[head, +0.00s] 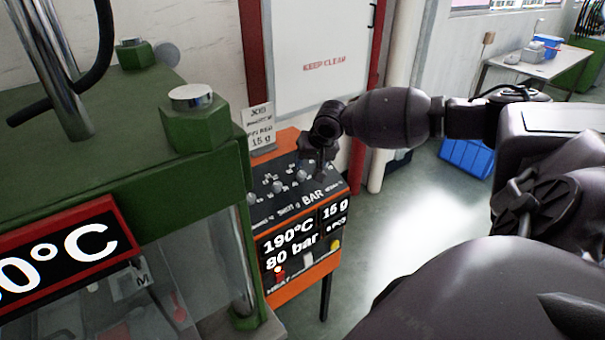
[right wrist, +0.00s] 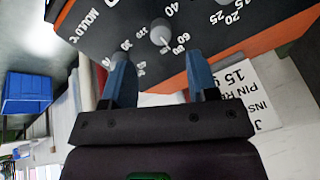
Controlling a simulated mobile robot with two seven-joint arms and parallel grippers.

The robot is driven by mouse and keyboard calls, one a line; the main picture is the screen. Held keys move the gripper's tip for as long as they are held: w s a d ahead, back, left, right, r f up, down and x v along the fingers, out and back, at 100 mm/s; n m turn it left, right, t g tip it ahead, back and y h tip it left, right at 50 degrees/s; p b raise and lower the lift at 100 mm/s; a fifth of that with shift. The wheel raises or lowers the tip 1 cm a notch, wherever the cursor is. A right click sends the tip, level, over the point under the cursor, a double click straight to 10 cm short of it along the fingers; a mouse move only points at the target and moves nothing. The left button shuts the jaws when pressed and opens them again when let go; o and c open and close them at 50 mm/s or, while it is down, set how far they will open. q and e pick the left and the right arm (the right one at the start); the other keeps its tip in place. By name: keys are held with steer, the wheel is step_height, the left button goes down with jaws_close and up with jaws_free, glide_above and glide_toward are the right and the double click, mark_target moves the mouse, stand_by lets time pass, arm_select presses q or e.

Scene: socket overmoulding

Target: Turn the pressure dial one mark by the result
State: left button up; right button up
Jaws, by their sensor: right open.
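The control box (head: 294,272) has an orange body and a sloped black panel with several pale knobs. Its display reads 190°C, 80 bar and 15 g. In the head view my right gripper (head: 322,172) is over the right part of the panel, near the BAR lettering (head: 312,197), and hides part of it. In the right wrist view my right gripper (right wrist: 161,65) is open and empty, its two blue fingers apart. A pale knob (right wrist: 160,33) with numbers around it lies between and just beyond the fingertips; whether they touch it I cannot tell. My left gripper is out of view.
A green press (head: 90,150) with a clear guard and red-framed display stands close on the left. A small sign (head: 259,128) stands behind the box. A blue crate (head: 467,157) is on the floor. A table (head: 540,70) stands farther back. The floor right of the box is clear.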

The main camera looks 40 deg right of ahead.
mark_target(303, 174)
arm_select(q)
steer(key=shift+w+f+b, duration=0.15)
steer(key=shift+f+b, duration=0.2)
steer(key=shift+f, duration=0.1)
arm_select(e)
steer(key=x, duration=0.6)
steer(key=shift+w+f, duration=0.15)
steer(key=shift+f, duration=0.05)
steer(key=shift+c, duration=0.2)
steer(key=c, duration=0.9)
steer(key=m+p, duration=0.1)
steer(key=p, duration=0.4)
steer(key=shift+r, duration=0.2)
steer(key=shift+p, duration=0.55)
steer(key=shift+f+m+p, duration=0.1)
steer(key=shift+m+p, duration=0.5)
steer(key=shift+p, duration=0.05)
steer(key=shift+m+p, duration=0.4)
steer(key=shift+m, duration=0.1)
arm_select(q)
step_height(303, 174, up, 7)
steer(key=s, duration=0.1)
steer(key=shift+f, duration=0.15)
arm_select(e)
steer(key=shift+f+m, duration=0.1)
steer(key=shift+m, duration=2.1)
